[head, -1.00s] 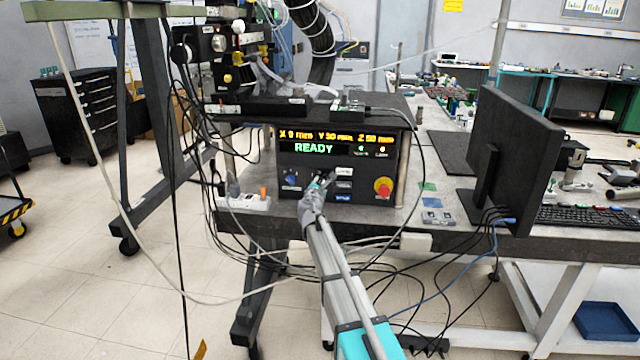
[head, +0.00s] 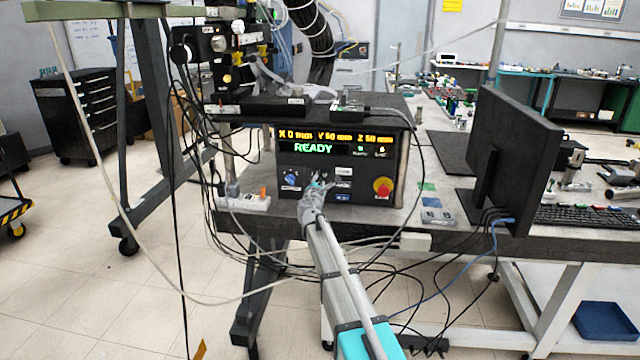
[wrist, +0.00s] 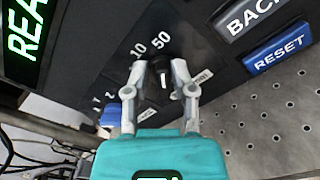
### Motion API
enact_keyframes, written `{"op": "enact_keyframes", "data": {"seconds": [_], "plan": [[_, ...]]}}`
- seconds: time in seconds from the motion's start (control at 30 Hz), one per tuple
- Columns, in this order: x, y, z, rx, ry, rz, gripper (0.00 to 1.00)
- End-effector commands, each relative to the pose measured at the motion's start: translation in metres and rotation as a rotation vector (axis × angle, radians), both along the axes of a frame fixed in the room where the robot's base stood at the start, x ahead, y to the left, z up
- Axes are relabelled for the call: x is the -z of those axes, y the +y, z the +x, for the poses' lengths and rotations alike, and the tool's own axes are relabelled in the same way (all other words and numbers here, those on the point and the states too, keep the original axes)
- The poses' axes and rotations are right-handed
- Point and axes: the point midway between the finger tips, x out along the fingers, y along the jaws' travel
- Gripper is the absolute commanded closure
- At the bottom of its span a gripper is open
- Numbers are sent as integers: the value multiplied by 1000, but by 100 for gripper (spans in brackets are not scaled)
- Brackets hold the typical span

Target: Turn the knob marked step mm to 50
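The black step knob (wrist: 160,76) is on the dark front panel in the wrist view, with the numbers 10 and 50 printed beyond it. A pale mark on the knob seems to point roughly towards 50, but its exact setting is hard to tell. My gripper (wrist: 159,66) has one finger on each side of the knob. The fingers stand apart and appear open around it, with no clear contact. In the head view my gripper (head: 319,182) covers most of the knob at the middle of the control box (head: 345,150). The knob's label is unreadable.
A blue knob (head: 291,179) is left of my gripper; it also shows in the wrist view (wrist: 112,116). Push buttons, including a blue RESET button (wrist: 278,48), are on the right. A red emergency knob (head: 383,187) is further right. Loose cables hang around the bench front.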

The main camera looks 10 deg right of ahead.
Motion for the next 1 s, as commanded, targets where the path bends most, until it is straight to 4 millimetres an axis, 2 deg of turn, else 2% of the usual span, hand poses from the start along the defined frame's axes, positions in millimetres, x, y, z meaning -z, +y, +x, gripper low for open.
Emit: {"op": "enact_keyframes", "data": {"seconds": [0.63,0.87,1.0], "plan": [[1,-1,-4,3,0,0,47],[1,5,-23,2,1,0,47],[1,11,-43,3,0,0,47]]}}
